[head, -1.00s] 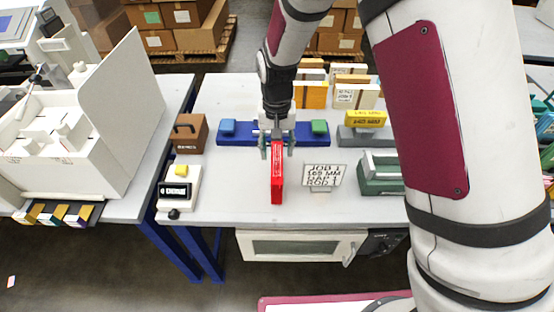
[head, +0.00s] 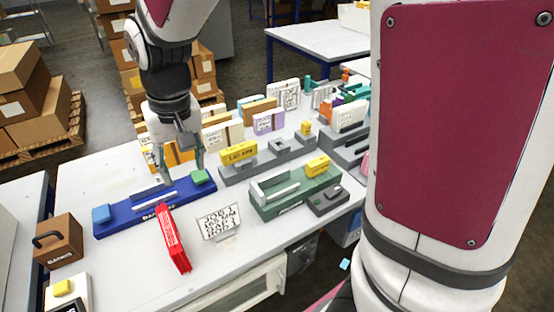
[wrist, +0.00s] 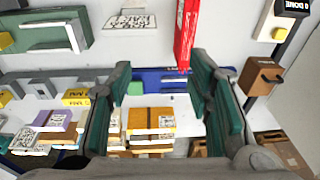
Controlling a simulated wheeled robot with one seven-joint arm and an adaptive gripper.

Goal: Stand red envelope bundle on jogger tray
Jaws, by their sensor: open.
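The red envelope bundle (head: 172,238) stands on its narrow edge on the white table, just in front of the blue fixture (head: 125,213). In the wrist view the bundle (wrist: 185,35) lies beyond the fingertips, near the right finger. My gripper (head: 180,168) is open and empty above and behind the blue fixture, apart from the bundle. The wrist view shows its green finger pads (wrist: 160,70) spread wide, with nothing between them. A green tray-like fixture (head: 290,198) with a pale rail stands right of the bundle; I cannot read which fixture is the jogger tray.
A white sign (head: 219,222) stands close to the bundle's right. A brown block with a handle (head: 60,240) is at the left. Grey fixtures (head: 268,158) and several envelope bundles (head: 268,122) fill the back and right.

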